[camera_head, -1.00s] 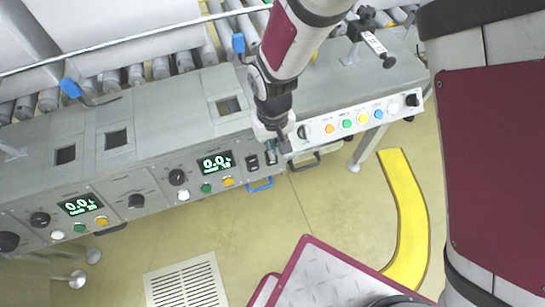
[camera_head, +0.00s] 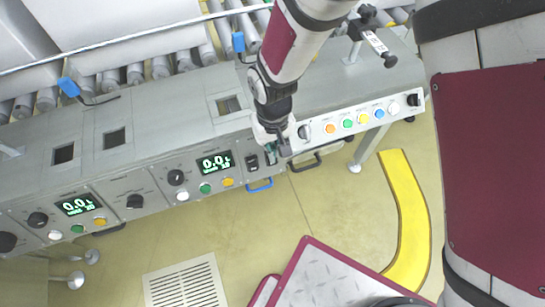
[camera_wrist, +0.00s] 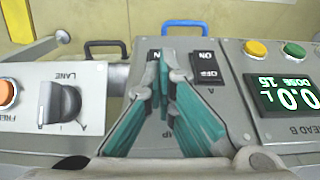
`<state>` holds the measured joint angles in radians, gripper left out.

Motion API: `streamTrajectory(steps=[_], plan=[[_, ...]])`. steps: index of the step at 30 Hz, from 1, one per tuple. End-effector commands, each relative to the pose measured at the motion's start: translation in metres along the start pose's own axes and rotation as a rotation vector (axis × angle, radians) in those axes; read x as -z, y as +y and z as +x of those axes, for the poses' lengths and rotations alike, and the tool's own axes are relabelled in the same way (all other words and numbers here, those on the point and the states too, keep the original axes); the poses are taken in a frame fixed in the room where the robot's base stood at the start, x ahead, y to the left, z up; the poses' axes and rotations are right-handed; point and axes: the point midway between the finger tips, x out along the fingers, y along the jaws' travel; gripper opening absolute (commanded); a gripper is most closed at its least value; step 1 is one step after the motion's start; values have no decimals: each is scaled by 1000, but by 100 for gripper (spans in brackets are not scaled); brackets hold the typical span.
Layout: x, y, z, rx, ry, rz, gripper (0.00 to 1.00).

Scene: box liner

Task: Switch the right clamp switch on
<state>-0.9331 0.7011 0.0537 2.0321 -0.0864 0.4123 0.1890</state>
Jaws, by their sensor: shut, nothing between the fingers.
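The clamp panel has two black rocker switches. The one at right in the head view (camera_head: 270,158) is at left in the wrist view (camera_wrist: 153,56), where the fingers cover most of it, so its position cannot be read. The other switch (camera_head: 252,162) is clear in the wrist view (camera_wrist: 206,66) and carries an OFF mark. My gripper (camera_wrist: 164,78) has teal-padded fingers, shut and empty, with tips over or against the right switch; contact cannot be told. In the head view my gripper (camera_head: 277,148) hangs over the panel front.
Left of the switches in the head view are a green display (camera_head: 215,162) with knob and buttons. A row of coloured buttons (camera_head: 362,117) and a black lane knob (camera_wrist: 58,106) are on the other side. A blue handle (camera_head: 260,185) juts below the switches.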

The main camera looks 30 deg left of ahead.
Motion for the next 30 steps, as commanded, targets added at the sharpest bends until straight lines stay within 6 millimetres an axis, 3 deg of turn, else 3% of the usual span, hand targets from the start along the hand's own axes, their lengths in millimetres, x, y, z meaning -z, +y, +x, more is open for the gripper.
streamTrajectory(steps=[30], plan=[[1,0,-70,0,3,0,0]])
